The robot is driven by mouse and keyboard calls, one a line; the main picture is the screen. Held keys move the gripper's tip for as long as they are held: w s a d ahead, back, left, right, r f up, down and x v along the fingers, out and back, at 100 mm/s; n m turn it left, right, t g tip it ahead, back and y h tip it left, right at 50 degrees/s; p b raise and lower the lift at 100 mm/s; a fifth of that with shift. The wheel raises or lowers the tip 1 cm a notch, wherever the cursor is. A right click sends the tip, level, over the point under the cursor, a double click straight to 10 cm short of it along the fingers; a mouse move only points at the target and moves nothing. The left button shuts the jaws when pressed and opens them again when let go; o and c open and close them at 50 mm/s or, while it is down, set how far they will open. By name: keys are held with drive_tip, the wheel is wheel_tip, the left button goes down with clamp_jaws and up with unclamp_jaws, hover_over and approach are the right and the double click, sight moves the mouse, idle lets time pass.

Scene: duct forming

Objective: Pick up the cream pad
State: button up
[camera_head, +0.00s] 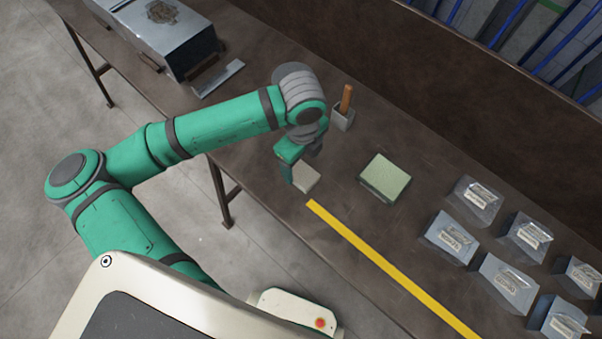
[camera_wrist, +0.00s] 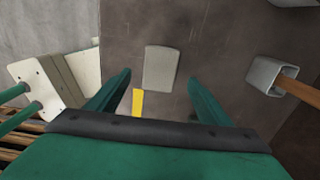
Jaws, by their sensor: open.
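The cream pad (camera_head: 306,177) is a small, pale, flat-topped block lying on the brown bench near its front edge. In the wrist view the pad (camera_wrist: 161,66) looks greyish and lies ahead, between the lines of the two fingers. My gripper (camera_head: 300,166) is over the bench right at the pad and partly covers it in the head view. In the wrist view the green fingers of my gripper (camera_wrist: 160,80) are spread apart with nothing held between them. I cannot tell the exact height of the fingertips above the pad.
A yellow strip (camera_head: 390,268) starts beside the pad. A green block (camera_head: 385,178) lies to the right. A grey holder (camera_head: 343,119) with a brown handle (camera_head: 346,98) stands behind. Several grey bagged blocks (camera_head: 452,238) sit at the right. A metal box (camera_head: 165,38) stands at the left.

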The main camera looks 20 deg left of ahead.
sight(302, 173)
drive_tip(key=shift+d+f, duration=0.1)
drive_tip(key=shift+f, duration=3)
drive_tip(key=c, duration=1.2)
drive_tip(key=shift+c, duration=0.2)
